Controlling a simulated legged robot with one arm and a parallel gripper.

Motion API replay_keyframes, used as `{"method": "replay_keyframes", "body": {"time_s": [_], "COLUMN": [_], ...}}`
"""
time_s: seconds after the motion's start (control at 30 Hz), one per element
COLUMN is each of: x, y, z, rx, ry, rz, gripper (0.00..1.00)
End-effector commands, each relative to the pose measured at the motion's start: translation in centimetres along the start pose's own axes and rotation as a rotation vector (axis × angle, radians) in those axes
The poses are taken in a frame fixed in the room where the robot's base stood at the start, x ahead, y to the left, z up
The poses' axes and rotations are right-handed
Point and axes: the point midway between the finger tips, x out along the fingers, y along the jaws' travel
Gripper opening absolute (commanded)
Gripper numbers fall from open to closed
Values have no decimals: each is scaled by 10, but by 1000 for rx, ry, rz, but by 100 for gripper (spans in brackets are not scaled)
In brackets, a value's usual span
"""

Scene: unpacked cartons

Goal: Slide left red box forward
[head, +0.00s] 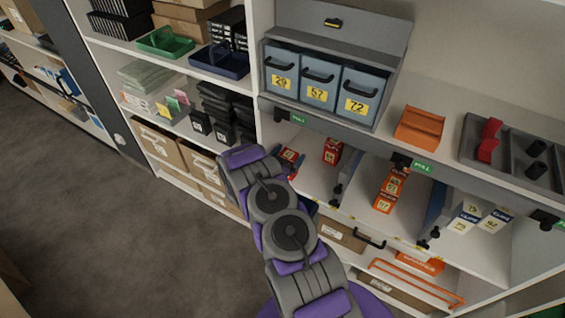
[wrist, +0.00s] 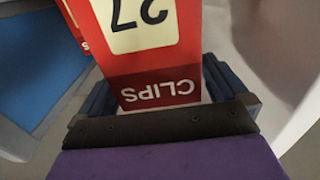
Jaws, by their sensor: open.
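A red CLIPS box with a pale label reading 27 fills the upper middle of the wrist view (wrist: 150,68), upside down. My gripper (wrist: 157,88) is open, with one dark blue finger on each side of the box's near end. I cannot tell whether the fingers touch it. In the head view, the left red box (head: 290,161) lies in the shelf bay just beyond my arm, partly hidden by it. A second red box (head: 333,150) stands to its right. My gripper is mostly hidden behind my arm in the head view.
A blue panel (wrist: 40,62) is at the left of the wrist view. In the head view, orange boxes (head: 390,188) sit in the bay to the right. Blue-grey bins (head: 319,84) stand on the shelf above. Open floor (head: 90,230) lies to the left.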

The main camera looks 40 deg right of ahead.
Motion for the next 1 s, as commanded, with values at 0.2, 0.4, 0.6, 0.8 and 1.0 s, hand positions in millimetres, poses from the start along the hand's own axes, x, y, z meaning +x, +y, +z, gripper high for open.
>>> {"method": "replay_keyframes", "body": {"time_s": [0.2, 0.4, 0.6, 0.8, 1.0], "x": [-26, -64, -98, -132, -156], "y": [-2, -1, -1, -1, -1], "z": [0, 0, 0, 1, 1], "rx": [-1, -3, -3, -2, 0], "ry": [-3, -4, -3, -2, -3], "rz": [-5, -4, -3, -4, -2], "gripper": [100, 100, 100, 100, 100]}}
